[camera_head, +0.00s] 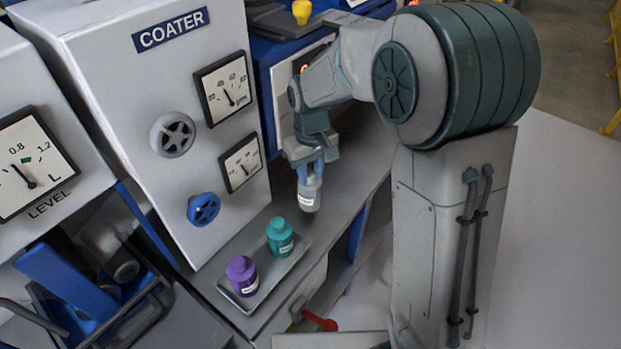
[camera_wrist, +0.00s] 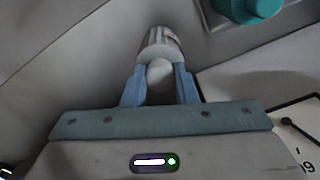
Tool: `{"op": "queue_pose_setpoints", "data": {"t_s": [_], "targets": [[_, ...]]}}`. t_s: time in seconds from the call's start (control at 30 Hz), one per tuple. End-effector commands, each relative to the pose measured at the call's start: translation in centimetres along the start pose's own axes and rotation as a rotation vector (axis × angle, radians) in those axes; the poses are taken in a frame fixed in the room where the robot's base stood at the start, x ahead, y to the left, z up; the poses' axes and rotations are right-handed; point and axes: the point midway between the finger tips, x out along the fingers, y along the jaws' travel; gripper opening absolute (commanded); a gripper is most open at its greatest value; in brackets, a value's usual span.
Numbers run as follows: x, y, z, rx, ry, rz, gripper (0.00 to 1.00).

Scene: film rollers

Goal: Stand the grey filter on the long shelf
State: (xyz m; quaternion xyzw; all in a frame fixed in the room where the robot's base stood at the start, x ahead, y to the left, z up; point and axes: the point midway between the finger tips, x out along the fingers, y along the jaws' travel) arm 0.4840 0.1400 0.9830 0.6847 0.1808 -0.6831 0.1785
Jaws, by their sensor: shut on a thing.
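My gripper (camera_head: 309,173) is shut on the grey filter (camera_head: 309,194), a small bottle-like piece with a pale label. It hangs below the fingers, close to upright, above the long grey shelf (camera_head: 338,195) in front of the coater. The wrist view shows the grey filter (camera_wrist: 160,47) between the two blue fingers (camera_wrist: 160,85). The head view does not clearly show the gap between the filter's base and the shelf.
A tray (camera_head: 284,271) on the shelf holds a purple bottle (camera_head: 242,276) and a teal bottle (camera_head: 280,238), left of my gripper. The coater cabinet (camera_head: 160,90) with dials and handwheels stands behind. A red handle (camera_head: 320,321) sits below the shelf's front edge.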

Motion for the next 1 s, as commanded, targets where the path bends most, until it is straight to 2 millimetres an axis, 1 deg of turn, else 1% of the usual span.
{"op": "queue_pose_setpoints", "data": {"t_s": [0.1, 0.2, 0.3, 0.5, 0.63, 0.67, 0.7, 0.73, 1.0], "targets": [[1.9, 0.0, 0.1, -0.001, -0.006, -0.001, 0.0], [3.0, -0.1, 0.1, -0.002, -0.004, 0.0, 0.0], [3.5, -0.1, 0.1, -0.002, -0.001, 0.0, 0.0], [3.5, 0.0, 0.1, -0.002, -0.001, 0.0, 0.0], [3.9, 0.0, 0.1, -0.002, -0.001, 0.0, 0.0], [3.8, 0.0, 0.1, -0.002, -0.001, 0.0, 0.32], [3.8, 0.0, 0.1, -0.002, -0.001, 0.0, 0.43], [3.8, 0.0, 0.1, -0.002, -0.001, 0.0, 0.48], [3.7, 0.0, 0.1, -0.002, -0.001, 0.0, 0.48]]}}
